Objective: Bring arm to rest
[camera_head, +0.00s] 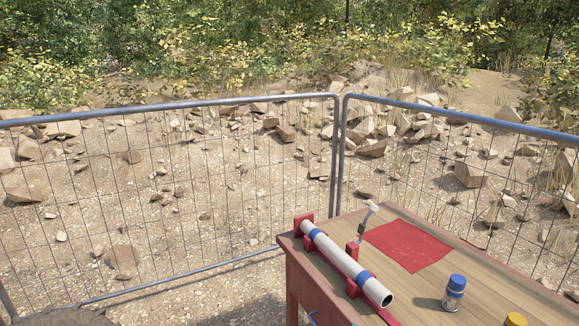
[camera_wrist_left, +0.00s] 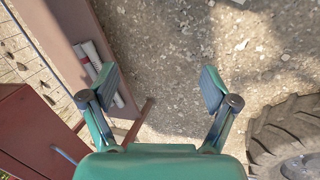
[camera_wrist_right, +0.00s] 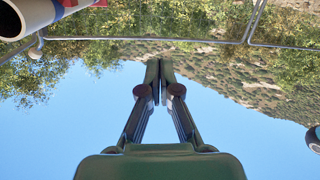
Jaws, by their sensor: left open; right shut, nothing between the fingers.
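My left gripper (camera_wrist_left: 158,82) is open and empty in the left wrist view. Its two fingers stand wide apart above bare gravel, beside a reddish-brown piece of furniture. My right gripper (camera_wrist_right: 160,72) is shut with its fingertips together and nothing between them. In the right wrist view it is seen against sky, with trees and ground upside down at the top. Neither gripper shows in the head view. A white tube (camera_head: 343,260) with blue bands rests in red holders on the wooden table (camera_head: 415,287). A tube end (camera_wrist_right: 22,14) also shows at the top left of the right wrist view.
On the table lie a red mat (camera_head: 408,246), a blue-capped bottle (camera_head: 454,294) and a yellow cap (camera_head: 515,319) at the bottom edge. A wire fence (camera_head: 190,180) stands behind.

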